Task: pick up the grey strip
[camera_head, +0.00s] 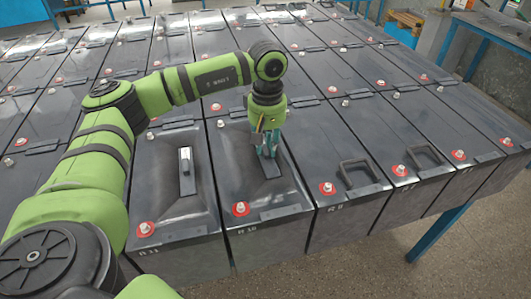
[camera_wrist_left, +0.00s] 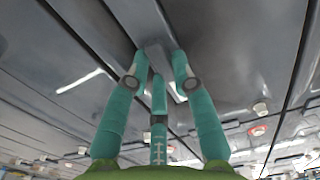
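A grey strip (camera_head: 271,171) lies flat in the recessed top of the battery (camera_head: 236,180) marked R 10. My left gripper (camera_head: 267,155) is right over this strip, pointing down, with its teal fingers close to it. In the left wrist view the fingers (camera_wrist_left: 159,58) are apart, with a gap between the two outer tips and the middle finger. The grey strip (camera_wrist_left: 158,53) shows between the tips. Whether a finger touches it I cannot tell. My right gripper is in neither view.
The neighbouring battery (camera_head: 153,185) marked R 11 bears a similar strip with a silver piece (camera_head: 185,158) on it. Batteries to the right have raised black handles (camera_head: 358,172) and red-ringed terminals (camera_head: 327,188). Open floor (camera_head: 370,270) lies in front.

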